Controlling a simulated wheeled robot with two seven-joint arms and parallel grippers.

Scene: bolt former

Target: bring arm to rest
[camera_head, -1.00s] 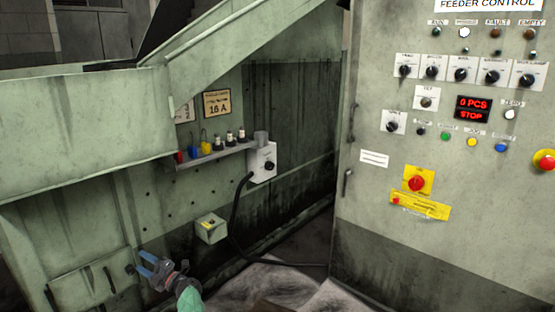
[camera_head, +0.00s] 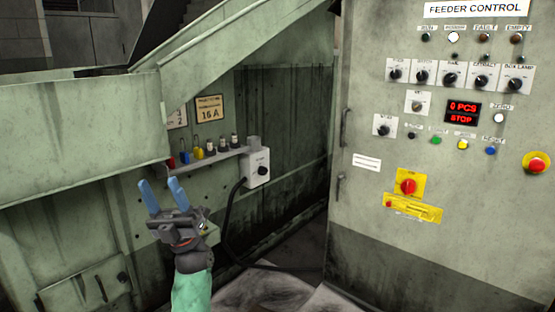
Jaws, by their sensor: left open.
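My left gripper (camera_head: 161,192) shows at the lower left of the head view, its two blue fingers apart and pointing up, with nothing between them. Its green-sleeved arm (camera_head: 192,292) comes up from the bottom edge. The gripper is in front of the green machine wall, below and left of the small shelf (camera_head: 215,160). Whether the fingers touch the wall cannot be told. My right gripper is not in view.
The feeder control cabinet (camera_head: 367,220) fills the right side; its display (camera_head: 462,112) reads 0 PCS, STOP. Several small bottles stand on the shelf. A white switch box (camera_head: 256,168) has a black cable (camera_head: 228,222) hanging down to the floor. A sloped green chute (camera_head: 235,45) crosses above.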

